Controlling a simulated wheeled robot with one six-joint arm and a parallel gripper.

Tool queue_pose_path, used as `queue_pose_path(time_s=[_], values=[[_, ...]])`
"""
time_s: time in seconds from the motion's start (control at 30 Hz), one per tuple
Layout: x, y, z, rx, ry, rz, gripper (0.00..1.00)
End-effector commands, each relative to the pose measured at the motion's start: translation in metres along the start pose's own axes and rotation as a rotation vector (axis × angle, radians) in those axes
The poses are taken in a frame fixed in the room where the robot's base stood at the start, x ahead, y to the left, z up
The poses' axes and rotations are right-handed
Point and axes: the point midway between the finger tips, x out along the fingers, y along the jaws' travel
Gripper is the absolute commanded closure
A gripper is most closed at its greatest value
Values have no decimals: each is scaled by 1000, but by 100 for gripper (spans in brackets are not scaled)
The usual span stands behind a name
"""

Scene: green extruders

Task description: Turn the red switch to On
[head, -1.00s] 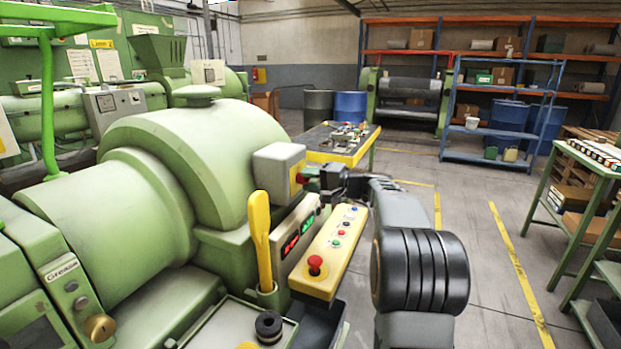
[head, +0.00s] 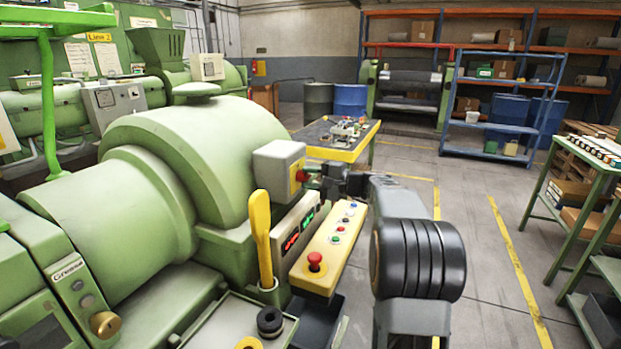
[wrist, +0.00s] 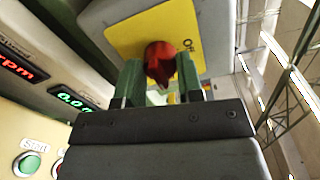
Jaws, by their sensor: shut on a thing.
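The red switch (wrist: 160,62) is a rotary knob on a yellow plate (wrist: 128,27) on the front of a grey box (head: 277,163). In the wrist view the knob sits between the two green fingers of my gripper (wrist: 161,80), which is shut on it. The knob's pointed end faces down in the wrist view. A dark label (wrist: 189,46) shows beside the knob on the right and reads like "Off"; any other label is hidden. In the head view my gripper (head: 318,178) reaches the box from the right and mostly covers the knob.
Below the box are red and green displays (head: 298,230) and a yellow button panel (head: 328,248) with a red mushroom button (head: 315,261). A yellow lever (head: 261,238) stands left of them. The large green extruder (head: 185,145) fills the left. Open floor (head: 475,260) lies right.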

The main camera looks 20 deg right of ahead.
Motion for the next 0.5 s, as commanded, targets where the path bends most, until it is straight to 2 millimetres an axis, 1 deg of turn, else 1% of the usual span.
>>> queue_pose_path(time_s=[0.13,0.17,0.4,0.5], values=[[0,0,0,2,0,0,90],[0,0,0,1,0,0,64],[0,0,0,0,0,0,41],[0,0,0,0,0,0,40]])
